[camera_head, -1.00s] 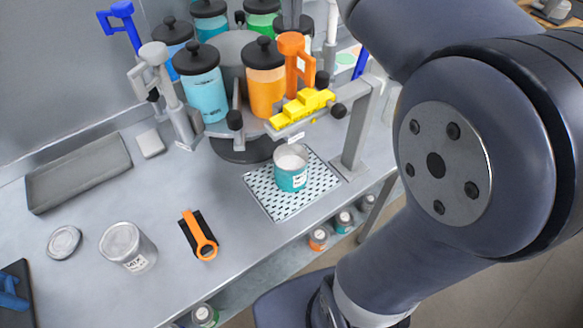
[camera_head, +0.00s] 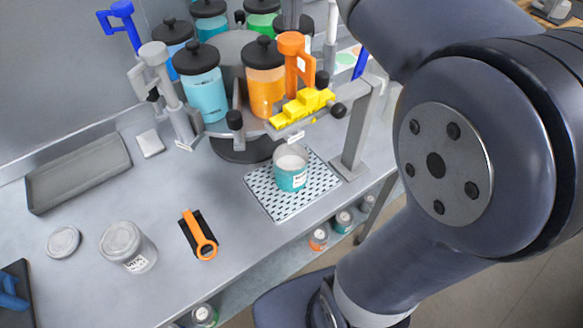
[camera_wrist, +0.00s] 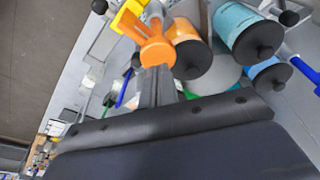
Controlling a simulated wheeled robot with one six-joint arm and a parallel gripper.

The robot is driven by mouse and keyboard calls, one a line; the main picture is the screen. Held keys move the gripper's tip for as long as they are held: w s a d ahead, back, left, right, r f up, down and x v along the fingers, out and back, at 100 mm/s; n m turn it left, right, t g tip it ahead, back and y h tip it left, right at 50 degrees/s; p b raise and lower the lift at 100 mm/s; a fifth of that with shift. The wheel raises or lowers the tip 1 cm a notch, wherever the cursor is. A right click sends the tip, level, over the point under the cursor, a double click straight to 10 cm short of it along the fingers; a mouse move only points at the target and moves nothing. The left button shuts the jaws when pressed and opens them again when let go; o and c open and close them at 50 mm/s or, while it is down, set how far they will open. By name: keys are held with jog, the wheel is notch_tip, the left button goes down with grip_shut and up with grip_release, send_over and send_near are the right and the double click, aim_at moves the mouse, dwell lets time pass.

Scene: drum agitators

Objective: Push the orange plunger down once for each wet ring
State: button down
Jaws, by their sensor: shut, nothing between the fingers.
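The orange plunger (camera_head: 297,62) stands upright beside the orange canister (camera_head: 265,85) on the drum machine. It also shows in the wrist view (camera_wrist: 152,47). My gripper (camera_wrist: 158,72) is shut and empty, with its fingertips at the plunger's orange head. I cannot tell whether they touch it. An open can (camera_head: 291,173) with a teal label and pale contents stands on the perforated mat (camera_head: 268,200) below the machine. I cannot make out any wet rings in these views.
A yellow block-shaped part (camera_head: 302,105) sits at the machine's front edge, close to the plunger. Blue canisters (camera_head: 203,90), a grey lever (camera_head: 160,75) and a grey post (camera_head: 357,135) stand around.

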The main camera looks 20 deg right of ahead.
jog(key=shift+f+b, duration=0.8)
jog(key=shift+f, duration=0.65)
jog(key=shift+r, duration=0.15)
notch_tip(320, 180, up, 3)
jog(key=p, duration=0.3)
jog(key=shift+f, duration=0.25)
